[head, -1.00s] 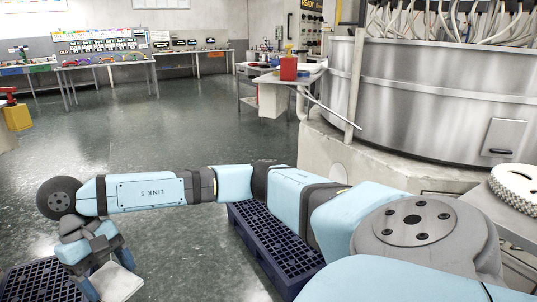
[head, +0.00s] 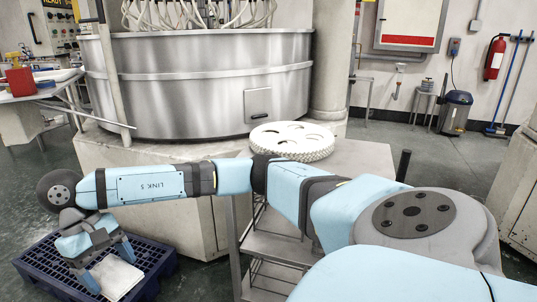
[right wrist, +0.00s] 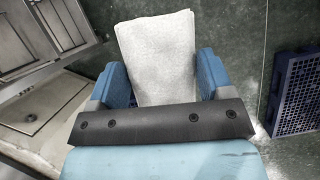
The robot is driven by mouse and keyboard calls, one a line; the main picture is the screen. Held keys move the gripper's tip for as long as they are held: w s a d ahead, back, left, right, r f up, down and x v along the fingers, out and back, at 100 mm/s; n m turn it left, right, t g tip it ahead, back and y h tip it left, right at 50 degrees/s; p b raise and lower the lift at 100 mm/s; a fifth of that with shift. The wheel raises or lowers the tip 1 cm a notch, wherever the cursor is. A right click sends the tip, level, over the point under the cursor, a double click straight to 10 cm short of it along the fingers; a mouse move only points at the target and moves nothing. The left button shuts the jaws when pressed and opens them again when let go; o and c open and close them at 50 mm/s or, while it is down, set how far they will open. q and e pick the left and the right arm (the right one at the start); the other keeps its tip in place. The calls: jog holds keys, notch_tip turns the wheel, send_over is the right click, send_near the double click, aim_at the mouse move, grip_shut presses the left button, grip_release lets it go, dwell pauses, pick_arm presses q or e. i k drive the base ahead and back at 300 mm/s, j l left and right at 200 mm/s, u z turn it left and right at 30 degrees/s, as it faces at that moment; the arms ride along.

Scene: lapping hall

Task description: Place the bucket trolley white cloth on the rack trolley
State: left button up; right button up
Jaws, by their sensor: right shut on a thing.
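My right gripper (head: 108,272) is at the lower left of the head view, shut on a folded white cloth (head: 118,276). The cloth also shows between the two blue fingers in the right wrist view (right wrist: 157,55). It is held in the air, in front of the dark blue pallet in the head view. A metal trolley with shelves (head: 275,272), which looks like the rack trolley, stands to the right of the gripper, partly hidden behind my arm. My left gripper is not in view.
A dark blue pallet (head: 158,258) lies on the floor at lower left. A large steel drum machine (head: 200,85) on a concrete base stands behind. A table with a red container (head: 20,80) is at the left edge.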

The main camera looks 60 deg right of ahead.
aim_at(359, 163)
jog(key=k+l+z, duration=0.2)
jog(key=z, duration=0.25)
jog(key=k+l+z, duration=0.3)
jog(key=z, duration=0.15)
jog(key=k+l+z, duration=0.1)
jog(key=l, duration=0.3)
jog(key=k+l+z, duration=0.1)
jog(key=k+l, duration=0.2)
jog(key=l, duration=0.05)
